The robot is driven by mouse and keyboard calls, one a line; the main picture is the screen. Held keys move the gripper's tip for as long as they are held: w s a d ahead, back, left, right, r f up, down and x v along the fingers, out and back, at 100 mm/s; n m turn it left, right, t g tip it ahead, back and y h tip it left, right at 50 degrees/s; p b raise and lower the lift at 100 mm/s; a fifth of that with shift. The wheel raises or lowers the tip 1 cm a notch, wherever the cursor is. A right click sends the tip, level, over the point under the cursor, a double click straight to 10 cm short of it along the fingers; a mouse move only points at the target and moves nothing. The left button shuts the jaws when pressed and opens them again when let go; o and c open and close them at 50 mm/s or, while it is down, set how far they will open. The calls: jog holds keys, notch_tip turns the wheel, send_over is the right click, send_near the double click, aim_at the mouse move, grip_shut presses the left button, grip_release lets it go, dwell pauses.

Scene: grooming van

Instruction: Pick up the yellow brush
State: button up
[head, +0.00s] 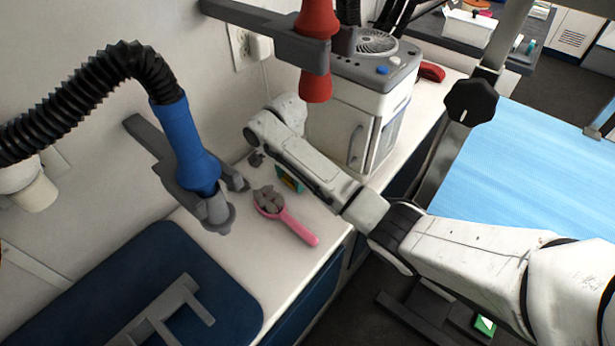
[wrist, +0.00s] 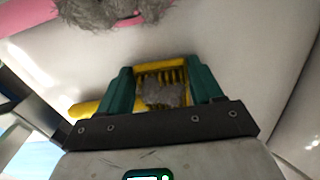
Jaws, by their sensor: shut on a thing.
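The yellow brush (wrist: 175,77) has a slatted head with grey fur caught in it. Its yellow handle sticks out to the left of my gripper in the wrist view. My gripper (wrist: 162,74) has green fingers on both sides of the brush head and is shut on it. In the head view my gripper (head: 290,181) is low over the white counter, and its arm hides most of the brush. I cannot tell whether the brush still touches the counter.
A pink brush (head: 296,228) with grey fur lies close in front of my gripper; it also shows in the wrist view (wrist: 28,20). A blue dryer nozzle (head: 187,145) hangs at left. A white cabinet unit (head: 352,115) stands behind. A dark blue mat (head: 120,285) lies front left.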

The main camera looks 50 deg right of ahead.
jog(key=shift+r, duration=0.1)
notch_tip(320, 180, up, 9)
jog(key=shift+f+p, duration=0.15)
jog(key=shift+p, duration=1.1)
jog(key=shift+r+p, duration=0.6)
jog(key=shift+p, duration=0.05)
